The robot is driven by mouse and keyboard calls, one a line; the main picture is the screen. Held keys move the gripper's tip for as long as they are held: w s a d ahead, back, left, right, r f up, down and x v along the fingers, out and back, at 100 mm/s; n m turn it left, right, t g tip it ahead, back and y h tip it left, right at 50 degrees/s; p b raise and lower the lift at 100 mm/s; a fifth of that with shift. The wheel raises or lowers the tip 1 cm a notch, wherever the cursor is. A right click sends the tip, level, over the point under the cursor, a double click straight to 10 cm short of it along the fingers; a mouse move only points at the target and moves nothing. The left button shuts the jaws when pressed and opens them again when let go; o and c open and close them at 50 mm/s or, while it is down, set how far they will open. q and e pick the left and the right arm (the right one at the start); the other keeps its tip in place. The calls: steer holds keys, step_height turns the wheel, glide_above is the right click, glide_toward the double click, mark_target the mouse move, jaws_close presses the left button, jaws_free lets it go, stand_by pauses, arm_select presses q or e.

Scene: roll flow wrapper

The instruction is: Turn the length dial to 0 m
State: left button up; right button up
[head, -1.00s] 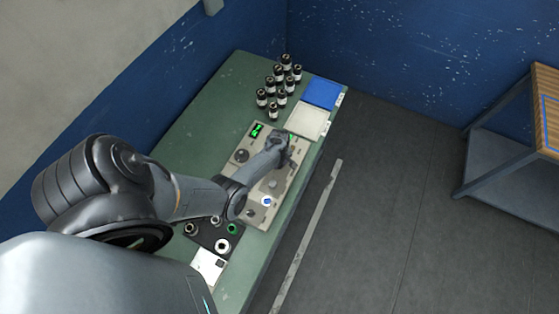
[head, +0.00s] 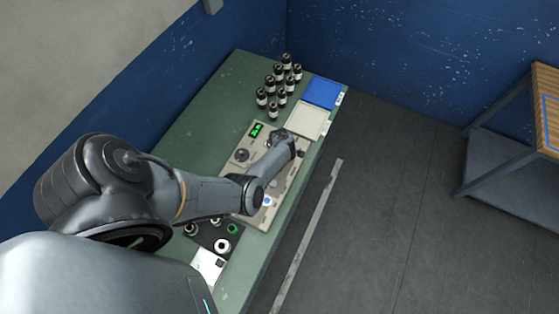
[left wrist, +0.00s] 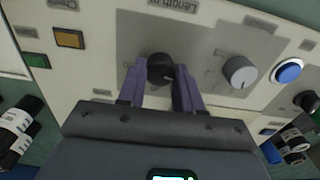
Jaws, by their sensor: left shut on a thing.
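The black length dial (left wrist: 160,66) sits on the beige control panel (left wrist: 100,55), under an upside-down label reading "Length m" in the left wrist view. My left gripper (left wrist: 157,74) is shut on this dial, with one purple finger on each side of it. In the head view my left gripper (head: 277,135) is at the upper part of the panel, and the hand hides the dial there. The dial's pointer mark and scale cannot be read. My right gripper is not in view.
A grey knob (left wrist: 240,72) and a blue button (left wrist: 287,71) are beside the dial.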

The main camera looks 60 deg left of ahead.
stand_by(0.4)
arm_select(q)
steer(key=o, duration=1)
steer(key=shift+o, duration=0.2)
steer(key=shift+r, duration=0.55)
step_height(320, 180, up, 10)
steer(key=p, duration=0.3)
steer(key=shift+f, duration=0.15)
steer(key=shift+a, duration=0.1)
